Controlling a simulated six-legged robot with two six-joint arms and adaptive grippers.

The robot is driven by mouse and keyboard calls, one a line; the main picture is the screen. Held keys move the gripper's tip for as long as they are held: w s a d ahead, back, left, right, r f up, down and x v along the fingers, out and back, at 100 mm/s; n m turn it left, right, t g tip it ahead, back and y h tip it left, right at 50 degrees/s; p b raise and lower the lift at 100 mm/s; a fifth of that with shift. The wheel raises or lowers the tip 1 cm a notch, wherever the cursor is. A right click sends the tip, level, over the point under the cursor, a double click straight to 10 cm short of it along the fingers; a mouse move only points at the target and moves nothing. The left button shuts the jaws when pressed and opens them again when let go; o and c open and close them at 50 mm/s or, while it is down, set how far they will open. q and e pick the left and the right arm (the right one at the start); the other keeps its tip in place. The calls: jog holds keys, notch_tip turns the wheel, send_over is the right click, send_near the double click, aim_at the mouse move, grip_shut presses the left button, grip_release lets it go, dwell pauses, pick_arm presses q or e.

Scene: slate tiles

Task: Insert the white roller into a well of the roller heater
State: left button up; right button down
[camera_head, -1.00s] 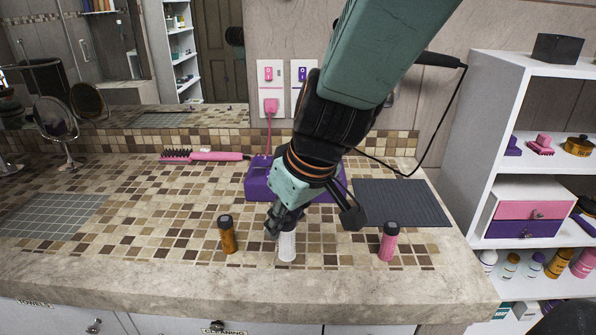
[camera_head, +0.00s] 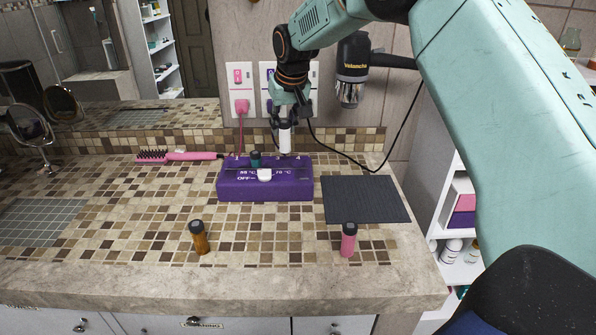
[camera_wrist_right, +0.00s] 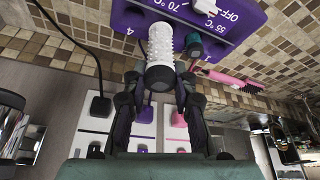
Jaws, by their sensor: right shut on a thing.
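The purple roller heater (camera_head: 265,188) stands on the tiled counter, with a white switch on its front and a teal roller (camera_head: 255,159) in a well at its back left. My right gripper (camera_head: 284,121) is shut on the white roller (camera_head: 285,141) and holds it upright over the heater's back right part. In the right wrist view the ridged white roller (camera_wrist_right: 160,45) sits between the fingers, its far end against the purple heater top (camera_wrist_right: 240,12). I cannot tell whether its lower end has entered a well. My left gripper is not in view.
A dark mat (camera_head: 365,200) lies right of the heater. A pink brush (camera_head: 180,156) lies at the back left; a hair dryer (camera_head: 352,70) hangs on the wall.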

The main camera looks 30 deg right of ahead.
jog(key=m, duration=0.1)
send_over(297, 161)
jog(key=s, duration=0.1)
jog(key=f, duration=1)
jog(key=shift+s+a+f, duration=0.1)
jog(key=shift+s+a, duration=0.15)
jog(key=shift+a, duration=0.15)
jog(key=shift+w+d+f, duration=0.1)
jog(key=shift+d+f, duration=0.1)
jog(key=shift+d, duration=0.05)
jog(key=shift+a+f, duration=0.1)
jog(key=shift+f, duration=0.05)
jog(key=shift+a, duration=0.1)
